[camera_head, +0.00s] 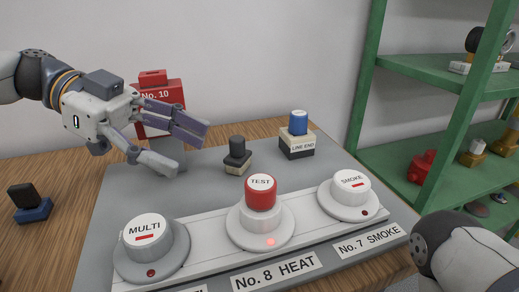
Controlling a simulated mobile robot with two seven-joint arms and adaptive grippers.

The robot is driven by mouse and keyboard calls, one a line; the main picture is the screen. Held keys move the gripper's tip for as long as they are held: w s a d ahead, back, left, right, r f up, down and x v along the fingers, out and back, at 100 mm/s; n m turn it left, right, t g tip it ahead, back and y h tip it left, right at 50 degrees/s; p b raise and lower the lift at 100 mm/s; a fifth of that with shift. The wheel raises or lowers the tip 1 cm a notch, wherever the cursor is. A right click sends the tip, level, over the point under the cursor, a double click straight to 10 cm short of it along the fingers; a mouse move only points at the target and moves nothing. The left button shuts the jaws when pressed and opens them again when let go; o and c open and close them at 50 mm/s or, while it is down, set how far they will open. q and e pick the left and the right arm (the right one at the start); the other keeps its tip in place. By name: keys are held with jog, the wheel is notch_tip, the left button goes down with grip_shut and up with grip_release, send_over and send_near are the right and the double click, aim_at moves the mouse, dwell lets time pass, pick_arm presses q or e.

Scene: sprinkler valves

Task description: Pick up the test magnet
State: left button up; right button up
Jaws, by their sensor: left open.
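The test magnet (261,194) is a red cylinder with a white top marked TEST. It stands upright on the white No. 8 HEAT detector (261,222), in the middle of the strip. My left gripper (187,146) is open and empty. It is up and to the left of the magnet, apart from it, with its fingers pointing right and down. My right gripper is out of view; only part of my right arm shows at the lower right.
The MULTI detector (150,240) and SMOKE detector (347,192) flank the magnet. Behind stand a black-topped block (237,152) and a blue-topped LINE END block (298,135). A red No. 10 box (160,90) is behind my left gripper. A green shelf (440,75) stands right.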

aim_at(261, 182)
pick_arm(q)
jog(key=p+x, duration=0.1)
jog(key=x, duration=1.1)
jog(key=shift+d+r, duration=0.1)
jog(key=shift+d, duration=0.05)
grip_shut()
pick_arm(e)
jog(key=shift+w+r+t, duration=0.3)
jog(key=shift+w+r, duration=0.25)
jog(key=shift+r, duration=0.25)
